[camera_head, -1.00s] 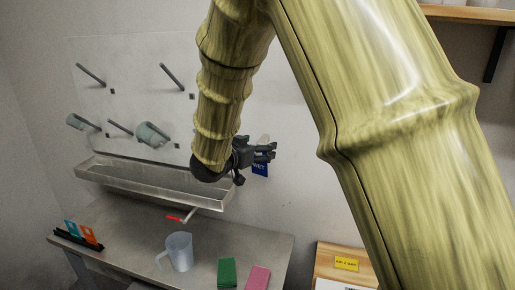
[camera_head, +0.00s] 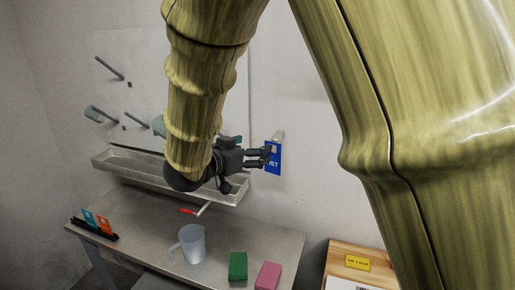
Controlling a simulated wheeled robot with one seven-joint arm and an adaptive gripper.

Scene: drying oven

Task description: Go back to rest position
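My gripper (camera_head: 264,156) is in front of the back wall, at the left edge of a blue sign with white lettering (camera_head: 273,163). Its two dark fingers show a gap between them and look open. The fingertips overlap the sign's left edge in the picture; I cannot tell whether they touch it. The sign is upright below a pale peg or holder (camera_head: 279,136) on the wall. My arm hides part of the rack board and trough.
A metal trough (camera_head: 135,170) and pegboard (camera_head: 112,98) are at left. The bench (camera_head: 150,222) holds a jug (camera_head: 190,244), green block (camera_head: 237,266), pink block (camera_head: 268,275) and card holder (camera_head: 94,229). A red-handled tap (camera_head: 196,210) projects below the trough. A wooden board (camera_head: 345,258) is at lower right.

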